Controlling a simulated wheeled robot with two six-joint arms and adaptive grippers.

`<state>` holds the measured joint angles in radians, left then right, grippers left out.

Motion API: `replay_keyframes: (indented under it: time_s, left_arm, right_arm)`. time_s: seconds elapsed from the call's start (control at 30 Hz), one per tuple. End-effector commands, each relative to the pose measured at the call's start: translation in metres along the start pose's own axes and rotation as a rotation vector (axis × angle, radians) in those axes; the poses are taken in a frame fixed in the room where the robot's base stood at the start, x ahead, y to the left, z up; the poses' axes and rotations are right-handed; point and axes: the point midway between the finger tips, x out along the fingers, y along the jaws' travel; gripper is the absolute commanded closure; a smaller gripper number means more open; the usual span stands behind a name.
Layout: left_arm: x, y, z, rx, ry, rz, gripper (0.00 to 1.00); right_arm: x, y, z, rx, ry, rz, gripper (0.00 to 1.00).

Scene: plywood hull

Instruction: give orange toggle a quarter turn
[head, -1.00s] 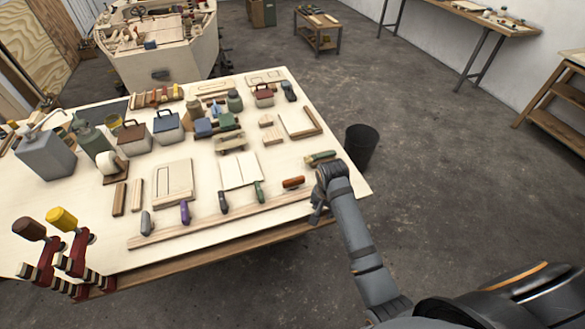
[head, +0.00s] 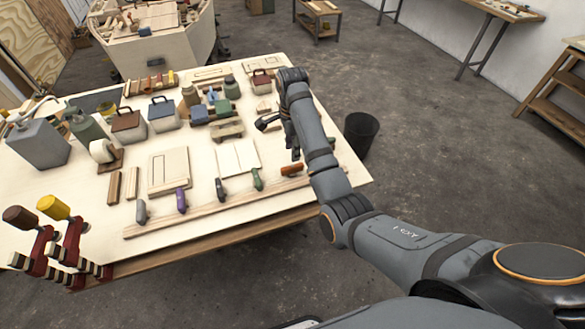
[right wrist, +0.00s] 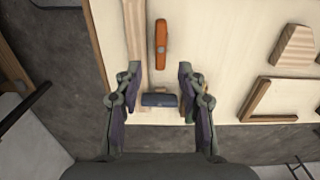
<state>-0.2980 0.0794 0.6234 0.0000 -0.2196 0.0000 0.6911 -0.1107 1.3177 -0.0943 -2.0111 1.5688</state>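The orange toggle (head: 292,169) lies near the right front edge of the plywood bench, just beyond the end of a row of coloured handles. My left gripper is out of view.
Grey (head: 141,211), purple (head: 182,200) and green (head: 257,180) handles line the wooden strip left of the toggle. Boxes and bottles stand farther back. Clamps (head: 55,240) stand at the front left. A black bin (head: 361,132) stands right of the bench.

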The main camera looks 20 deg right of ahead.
Motion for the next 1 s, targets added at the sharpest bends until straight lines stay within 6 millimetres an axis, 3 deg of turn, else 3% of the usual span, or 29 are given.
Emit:
replay_keyframes:
  time_s: [0.03, 0.1, 0.27, 0.33, 0.5, 0.77, 1.0]
  left_arm:
    - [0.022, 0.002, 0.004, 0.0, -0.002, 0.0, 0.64]
    - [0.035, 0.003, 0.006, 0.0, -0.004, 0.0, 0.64]
    - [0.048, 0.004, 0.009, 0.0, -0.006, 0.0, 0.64]
    - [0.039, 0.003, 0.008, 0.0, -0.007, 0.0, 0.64]
    - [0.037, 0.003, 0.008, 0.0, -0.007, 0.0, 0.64]
    - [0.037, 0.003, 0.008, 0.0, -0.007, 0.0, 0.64]
    - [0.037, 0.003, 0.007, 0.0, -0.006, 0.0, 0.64]
  right_arm:
    - [0.023, 0.0, 0.0, 0.0, 0.0, 0.0, 0.6]
    - [0.036, 0.0, 0.0, -0.001, 0.0, 0.0, 0.6]
    - [0.062, 0.001, 0.0, -0.001, 0.0, 0.001, 0.6]
    - [0.065, 0.001, 0.0, -0.001, 0.0, 0.002, 0.6]
    - [0.079, 0.0, 0.0, -0.001, 0.0, 0.0, 0.6]
    - [0.081, 0.0, 0.0, -0.001, 0.0, -0.001, 0.6]
    - [0.081, 0.0, 0.0, -0.001, 0.0, -0.001, 0.93]
